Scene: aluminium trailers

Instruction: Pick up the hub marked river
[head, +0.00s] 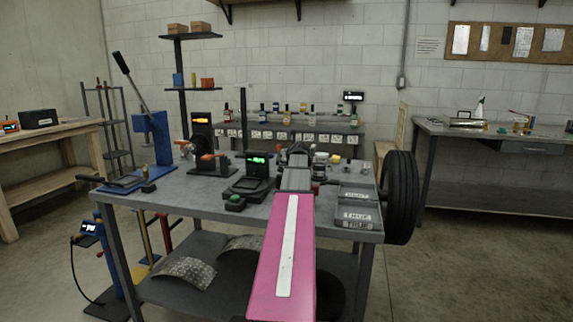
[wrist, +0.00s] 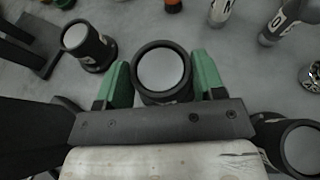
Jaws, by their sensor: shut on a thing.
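In the wrist view my gripper (wrist: 163,72) has its two green fingers closed on either side of a dark round hub (wrist: 162,68) with a pale grey top. I look down on this hub, and no marking on it is readable, so I cannot tell whether it says river. A similar dark hub (wrist: 86,42) stands to the left, with a partly visible pale label. Another hub (wrist: 300,145) is at the lower right, partly cut off. In the head view my pink arm reaches over the grey workbench (head: 225,207), and my gripper's fingers and the held hub cannot be made out.
Two pale cylinders with dark letters, one at the top (wrist: 221,10) and one at the upper right (wrist: 280,22), stand beyond the hub. Labelled trays (head: 357,214) sit at the bench's right front, beside a black tyre (head: 401,198). A scale-like device (head: 256,172) stands left of my arm.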

